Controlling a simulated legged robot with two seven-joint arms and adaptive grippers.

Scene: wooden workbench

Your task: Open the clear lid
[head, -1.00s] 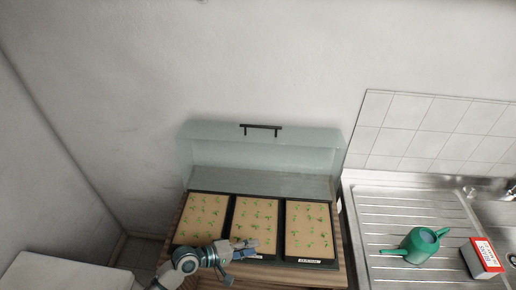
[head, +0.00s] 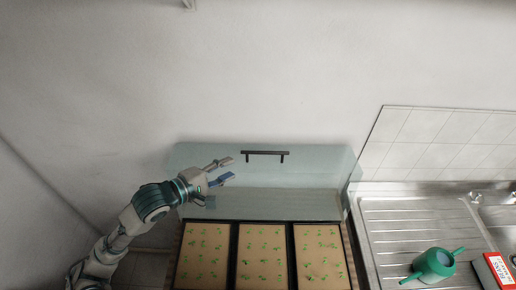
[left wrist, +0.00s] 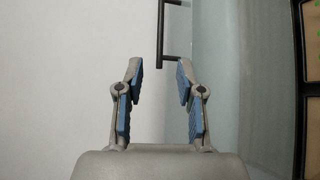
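The clear lid (head: 300,185) is a pale bluish see-through panel standing raised at the back of the seedling trays, near the wall. Its black bar handle (head: 265,153) is on its upper part. My left gripper (head: 227,170) is in front of the lid, left of the handle, with its fingers apart and nothing between them. In the left wrist view, the handle (left wrist: 161,35) is beyond the open fingertips (left wrist: 158,68), and the lid (left wrist: 228,80) fills the right middle. My right gripper is not in view.
Three trays of green seedlings (head: 262,258) sit side by side below the lid. On the right, a steel sink (head: 385,225) holds a green watering can (head: 435,263) and a red and white box (head: 494,272). A wall stands close behind the lid.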

